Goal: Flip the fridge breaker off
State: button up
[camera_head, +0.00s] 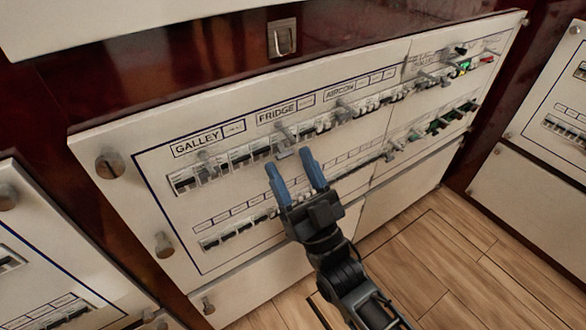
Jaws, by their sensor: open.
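The breaker panel (125,193) is a cream board with two rows of breakers. The FRIDGE label (277,111) is in the upper row, between GALLEY (196,140) and AIRCON (340,90). Below the FRIDGE label a grey breaker handle (283,138) sticks out from the row. My gripper (289,172) has two blue fingers, open and spread apart, with their tips just below this handle. I see nothing between the fingers. Whether the fingertips touch the handle or panel, I cannot tell. Which position the handle is in is too small to tell.
Similar handles stick out under GALLEY (207,165) and AIRCON (344,109), on both sides. Large knobs (110,165) stand out at the panel's left edge. A metal latch (283,38) is above. A lower breaker row (230,232) runs below. Wooden floor (450,265) lies at lower right.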

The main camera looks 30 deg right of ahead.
jog(key=v, duration=0.8)
dwell(0.4)
